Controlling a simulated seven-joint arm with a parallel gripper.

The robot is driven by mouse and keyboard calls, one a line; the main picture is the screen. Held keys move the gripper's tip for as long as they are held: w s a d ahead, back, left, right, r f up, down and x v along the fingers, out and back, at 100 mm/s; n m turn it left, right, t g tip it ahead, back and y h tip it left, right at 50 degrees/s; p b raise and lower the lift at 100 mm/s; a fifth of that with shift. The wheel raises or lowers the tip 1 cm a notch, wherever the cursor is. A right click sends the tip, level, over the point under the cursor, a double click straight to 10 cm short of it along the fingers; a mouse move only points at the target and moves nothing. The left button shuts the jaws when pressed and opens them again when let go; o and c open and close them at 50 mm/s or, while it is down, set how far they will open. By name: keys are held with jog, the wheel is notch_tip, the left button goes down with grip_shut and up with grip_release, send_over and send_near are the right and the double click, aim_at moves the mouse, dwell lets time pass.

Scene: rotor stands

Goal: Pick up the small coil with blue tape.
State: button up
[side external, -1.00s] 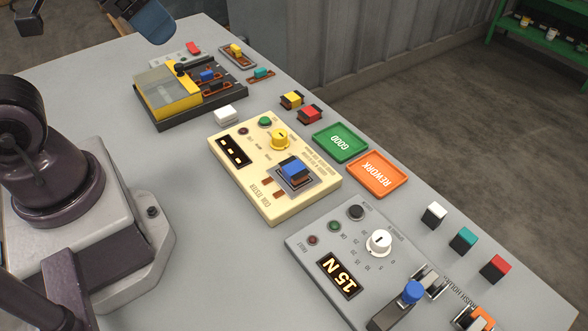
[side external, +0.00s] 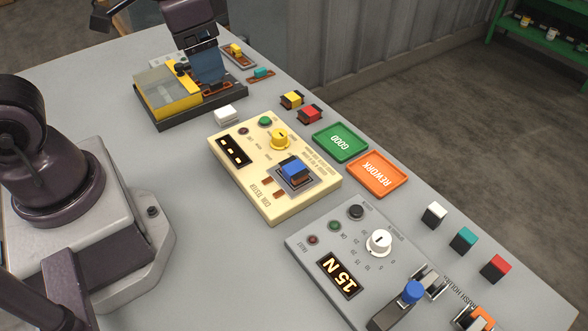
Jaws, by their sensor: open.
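A coil with blue tape (side external: 293,170) sits on the square plate of the cream coil tester (side external: 240,182). In the earlier side view, a smaller-looking blue-topped coil shows in the black and yellow fixture at the back. My gripper (side external: 209,80) is now low over that fixture (side external: 182,118), and its blue fingers cover the spot, so that coil is hidden. My gripper is open. Whether its fingers straddle or touch the coil cannot be seen.
A yellow coil (side external: 235,49) and a teal coil (side external: 261,73) lie right of the fixture. A yellow block (side external: 291,99) and a red block (side external: 310,113) stand near the green GOOD tray (side external: 352,139) and orange REWORK tray (side external: 385,172). A white block (side external: 225,115) stands before the fixture.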

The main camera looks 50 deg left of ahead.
aim_at(293, 166)
jog(key=w+d+f+m+g, duration=0.1)
jog(key=w+d+f+m, duration=0.1)
jog(key=w+f+m, duration=0.5)
jog(key=w+d+f+m+g, duration=0.1)
jog(key=w+d+f+m, duration=0.2)
jog(key=w+f+m, duration=0.45)
jog(key=shift+m, duration=0.65)
jog(key=s+f, duration=0.1)
jog(key=f, duration=0.2)
jog(key=s+f, duration=0.1)
jog(key=f, duration=0.3)
jog(key=s+f, duration=0.1)
jog(key=f, duration=0.3)
jog(key=c, duration=1.1)
jog(key=shift+r, duration=0.1)
